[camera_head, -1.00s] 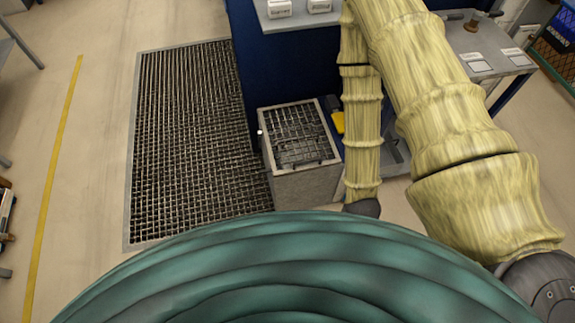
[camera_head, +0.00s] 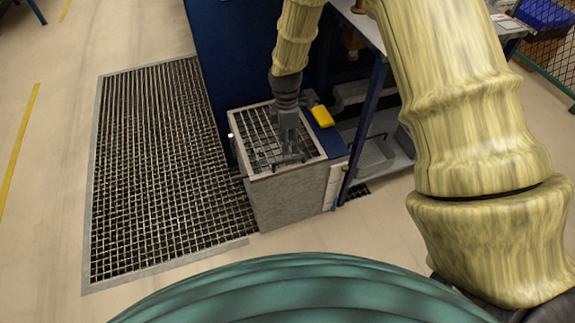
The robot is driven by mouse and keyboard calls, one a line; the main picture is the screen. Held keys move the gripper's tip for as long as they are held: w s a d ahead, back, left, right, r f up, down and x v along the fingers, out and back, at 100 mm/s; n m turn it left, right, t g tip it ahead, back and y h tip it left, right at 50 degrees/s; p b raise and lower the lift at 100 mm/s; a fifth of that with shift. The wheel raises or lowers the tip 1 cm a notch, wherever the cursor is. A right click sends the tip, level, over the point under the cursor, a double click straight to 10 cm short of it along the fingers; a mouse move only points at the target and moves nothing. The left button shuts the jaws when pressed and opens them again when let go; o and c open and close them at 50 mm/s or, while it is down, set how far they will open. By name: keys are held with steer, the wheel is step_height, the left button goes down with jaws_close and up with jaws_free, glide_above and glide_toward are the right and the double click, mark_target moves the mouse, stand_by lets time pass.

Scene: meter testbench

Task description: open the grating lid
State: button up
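The grating lid (camera_head: 256,142) is a dark mesh panel in a light frame. It lies flat in the top of a grey box-shaped pit (camera_head: 290,198) beside the blue cabinet. My gripper (camera_head: 288,160) points down over the right half of the lid, close to the mesh. Its fingers look spread, with nothing seen between them. Whether the fingertips touch the mesh is too small to tell. The gripper hides part of the lid behind it. A small white knob (camera_head: 231,135) shows at the lid's left edge.
A large floor grating (camera_head: 160,170) lies to the left. The blue cabinet (camera_head: 235,50) stands behind the box. A yellow object (camera_head: 321,116) sits at the box's back right. A metal cart with a lower shelf (camera_head: 395,172) stands to the right.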

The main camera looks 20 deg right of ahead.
steer(key=f+b, duration=0.1)
steer(key=f, duration=0.1)
steer(key=f+n+b, duration=0.1)
steer(key=f, duration=0.2)
steer(key=w+f+n, duration=0.1)
steer(key=f, duration=0.1)
steer(key=shift+f+b, duration=0.35)
steer(key=shift+b, duration=0.05)
stand_by(0.4)
jaws_close()
